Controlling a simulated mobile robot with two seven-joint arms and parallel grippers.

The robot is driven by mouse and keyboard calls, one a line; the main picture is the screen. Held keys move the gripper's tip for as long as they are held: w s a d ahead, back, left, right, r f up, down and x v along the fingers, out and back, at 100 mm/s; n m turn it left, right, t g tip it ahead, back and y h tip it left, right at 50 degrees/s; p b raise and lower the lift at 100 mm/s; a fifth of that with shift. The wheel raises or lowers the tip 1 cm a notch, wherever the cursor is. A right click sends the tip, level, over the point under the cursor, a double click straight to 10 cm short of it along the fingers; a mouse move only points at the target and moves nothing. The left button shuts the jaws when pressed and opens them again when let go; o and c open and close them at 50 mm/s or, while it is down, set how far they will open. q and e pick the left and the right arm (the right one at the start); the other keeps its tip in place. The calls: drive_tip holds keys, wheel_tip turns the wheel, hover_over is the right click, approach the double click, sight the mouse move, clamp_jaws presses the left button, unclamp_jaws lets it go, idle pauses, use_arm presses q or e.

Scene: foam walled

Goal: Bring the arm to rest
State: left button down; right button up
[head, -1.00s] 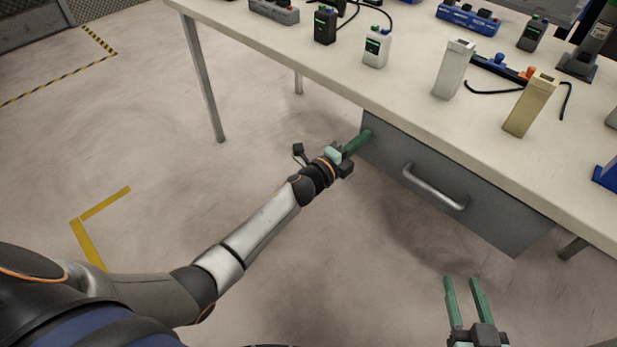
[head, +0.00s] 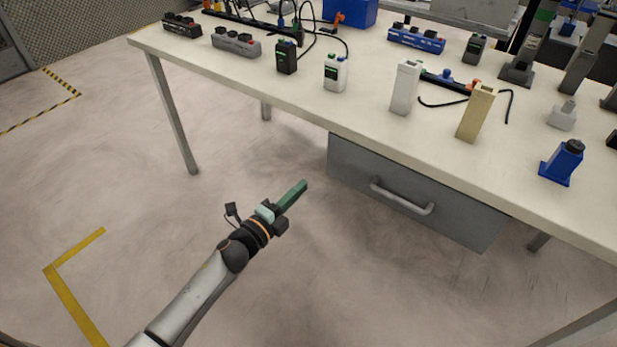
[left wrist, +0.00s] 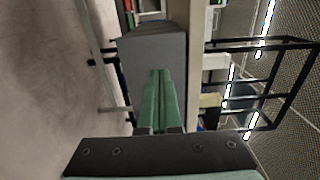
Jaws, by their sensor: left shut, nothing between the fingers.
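My left gripper (head: 292,196) is over open floor in front of the table, below the height of its top. Its green fingers are together with nothing between them. In the left wrist view the closed fingers (left wrist: 159,100) point toward the grey drawer unit (left wrist: 150,60), with the table edge to its right. In the head view the grey drawer (head: 410,195) hangs under the table and is shut; the gripper is to its left and apart from it. My right gripper does not show in either current view.
The white table (head: 330,115) carries a white container (head: 405,88), a tan container (head: 476,114), a blue device (head: 562,163) and several small battery-like units. A drawer handle (head: 402,197) sticks out toward me. The floor (head: 130,225) on the left is clear.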

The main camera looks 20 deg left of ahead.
use_arm(q)
drive_tip(key=shift+s+a, duration=0.2)
drive_tip(key=shift+s, duration=0.25)
drive_tip(key=s+d+f+n+g+y, duration=0.2)
drive_tip(key=s+f+n+g, duration=0.3)
drive_tip(key=s+n, duration=0.5)
drive_tip(key=s+d+f+n+g+y, duration=0.1)
drive_tip(key=s+f+n+g, duration=0.1)
drive_tip(key=s+f+n, duration=0.65)
drive_tip(key=s+a+r+p, duration=0.1)
drive_tip(key=s+r+p, duration=0.2)
drive_tip(key=r+p, duration=0.5)
drive_tip(key=s+r+n+p, duration=0.1)
drive_tip(key=s+r+p, duration=0.3)
drive_tip(key=r+p, duration=0.4)
drive_tip(key=p, duration=0.3)
drive_tip(key=shift+a+r+g+y, duration=0.3)
drive_tip(key=shift+a+y, duration=0.05)
drive_tip(key=shift+y, duration=0.05)
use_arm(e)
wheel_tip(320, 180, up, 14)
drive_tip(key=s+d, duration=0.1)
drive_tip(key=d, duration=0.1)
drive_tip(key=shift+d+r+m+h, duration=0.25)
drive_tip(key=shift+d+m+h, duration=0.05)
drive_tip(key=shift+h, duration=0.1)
use_arm(q)
drive_tip(key=shift+n, duration=0.25)
